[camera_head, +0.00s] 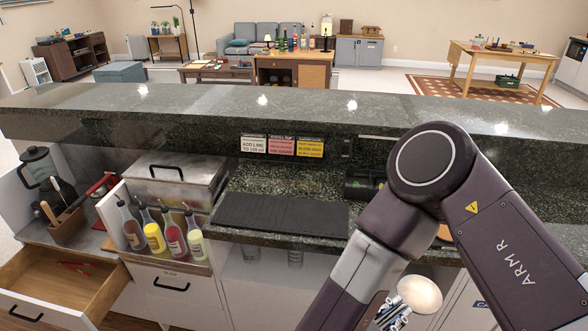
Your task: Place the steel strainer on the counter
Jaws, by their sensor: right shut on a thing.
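My right arm comes in from the right and bends down to the bottom edge. My right gripper (393,314) is partly in view there, low in front of the cabinets below the counter. The arm and the picture's edge hide part of the grip. The dark green stone counter (290,181) lies beyond and above the gripper, with a black ribbed mat (280,213) on it. My left gripper is not in view.
Several bottles with pourers (172,238) stand left of the mat, before a steel lidded box (178,178). A drawer (60,285) is open at lower left. A raised stone ledge (300,107) runs behind. Green speckled counter shows bare behind the mat.

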